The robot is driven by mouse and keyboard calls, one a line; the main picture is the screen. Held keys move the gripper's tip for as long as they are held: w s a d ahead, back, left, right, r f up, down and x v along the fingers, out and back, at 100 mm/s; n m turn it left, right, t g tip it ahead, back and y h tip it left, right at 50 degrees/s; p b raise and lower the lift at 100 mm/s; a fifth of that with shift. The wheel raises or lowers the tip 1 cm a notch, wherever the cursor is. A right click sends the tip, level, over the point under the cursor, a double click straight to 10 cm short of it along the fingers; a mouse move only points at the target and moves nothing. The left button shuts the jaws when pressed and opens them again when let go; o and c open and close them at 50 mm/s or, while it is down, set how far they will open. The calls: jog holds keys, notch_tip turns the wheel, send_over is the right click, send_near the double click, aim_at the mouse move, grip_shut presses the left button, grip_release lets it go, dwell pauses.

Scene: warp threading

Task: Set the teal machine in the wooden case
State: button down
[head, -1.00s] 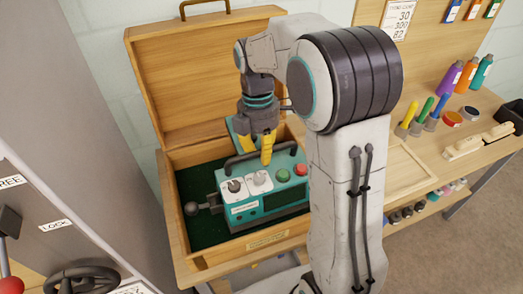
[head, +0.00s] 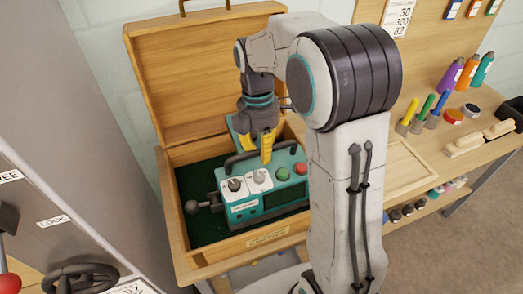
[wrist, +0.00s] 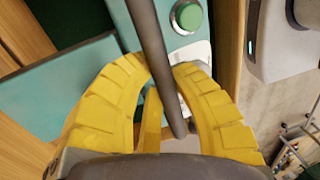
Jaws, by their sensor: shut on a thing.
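The teal machine (head: 262,208) has a dark carry handle, white panels with knobs, and green and red buttons. It sits inside the open wooden case (head: 183,252), over the dark green lining. My gripper (head: 266,156) points down at the handle, its yellow fingers shut on it. In the wrist view the yellow fingers (wrist: 158,80) close around the dark handle bar (wrist: 160,65), with the green button just beyond. My arm hides the machine's right end and the case's right side. I cannot tell whether the machine's base fully touches the lining.
The case's lid (head: 205,85) stands open behind. To the right, a wooden bench (head: 440,150) holds colored bottles, markers and brushes. At the left is a grey cabinet (head: 70,120) with a lever and a dark wheel (head: 82,280).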

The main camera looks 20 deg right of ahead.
jog(key=shift+s+f+g+p, duration=0.15)
jog(key=shift+g+p, duration=1.05)
jog(key=shift+p, duration=2.55)
dwell(1.2)
jog(key=shift+s, duration=0.45)
dwell(1.1)
jog(key=shift+s+a+f, duration=0.1)
jog(key=shift+s+f, duration=0.05)
jog(key=shift+f, duration=0.15)
dwell(1.2)
